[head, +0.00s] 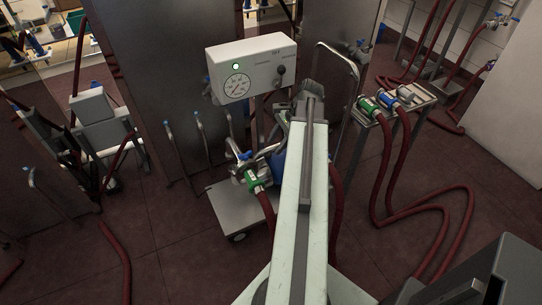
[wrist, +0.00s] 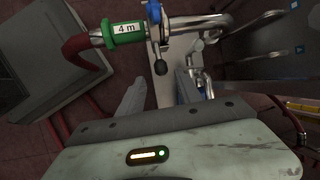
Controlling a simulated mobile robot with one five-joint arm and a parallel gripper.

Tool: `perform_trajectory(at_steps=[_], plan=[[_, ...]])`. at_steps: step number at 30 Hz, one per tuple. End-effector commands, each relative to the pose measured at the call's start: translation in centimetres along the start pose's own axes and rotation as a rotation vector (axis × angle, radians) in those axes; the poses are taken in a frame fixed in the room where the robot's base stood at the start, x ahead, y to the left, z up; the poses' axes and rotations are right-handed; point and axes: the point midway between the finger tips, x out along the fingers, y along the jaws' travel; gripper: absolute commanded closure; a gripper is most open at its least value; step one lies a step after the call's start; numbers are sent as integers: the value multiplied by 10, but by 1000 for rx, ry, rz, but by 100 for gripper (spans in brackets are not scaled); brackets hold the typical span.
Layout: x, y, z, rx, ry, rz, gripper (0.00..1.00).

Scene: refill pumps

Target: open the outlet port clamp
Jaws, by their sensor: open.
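In the wrist view a green hose coupling (wrist: 122,32) marked "4 m" joins a metal pipe (wrist: 195,24). A blue clamp part (wrist: 154,12) sits at the joint, with a dark round-ended handle (wrist: 160,67) below it. I cannot tell whether this clamp is shut, or whether it is the outlet one. My gripper (wrist: 160,82) is open and empty, its fingers below the joint in the picture, with the handle end near the gap. In the head view the green coupling (head: 253,182) is on the pump cart, left of my arm, which hides my gripper.
The cart carries a white control box (head: 252,68) with a gauge and green light. A side table (head: 412,98) at right holds green and blue hose couplings. Red hoses (head: 378,185) run over the floor. Metal cabinets (head: 150,80) stand behind. Open floor shows left of the cart.

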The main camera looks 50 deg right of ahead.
Motion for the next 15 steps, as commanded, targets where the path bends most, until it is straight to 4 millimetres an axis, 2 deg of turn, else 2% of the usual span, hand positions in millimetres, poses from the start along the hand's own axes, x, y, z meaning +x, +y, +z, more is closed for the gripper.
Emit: perform_trajectory(at_steps=[1,7,10,15], plan=[[16,2,-3,-1,0,0,59],[53,2,-3,-3,0,1,59],[62,2,-2,-1,0,1,59],[60,0,-1,-1,1,0,59]])
